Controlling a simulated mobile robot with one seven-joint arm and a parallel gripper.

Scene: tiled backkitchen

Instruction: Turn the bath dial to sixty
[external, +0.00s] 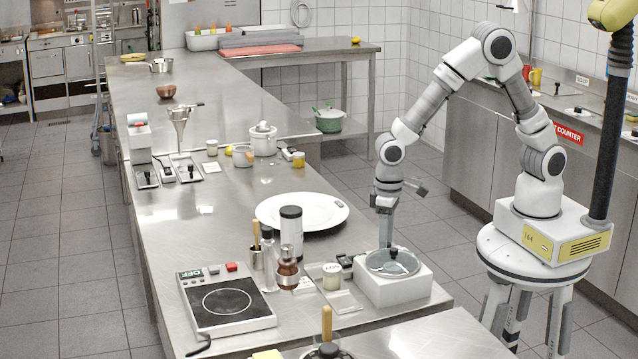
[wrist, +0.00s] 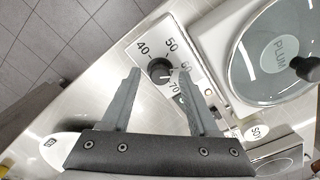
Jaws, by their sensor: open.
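The bath (external: 392,290) is a white box with a round glass lid near the front right of the steel counter. Its lid (wrist: 262,75) shows in the wrist view with a "PLUM" label. The dial (wrist: 160,69) is a black knob on a white panel marked 40, 50, 60 and 70. A pale mark on the knob seems to point near 70. My gripper (wrist: 157,74) is open, its two fingers either side of the knob in the picture; I cannot tell whether they touch it. In the external view my gripper (external: 386,238) points down behind the bath, and the dial is hidden.
A large white plate (external: 301,222) lies behind the bath. A "SOY" label (wrist: 257,131) is close to my right finger in the wrist view. The counter edge is nearby.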

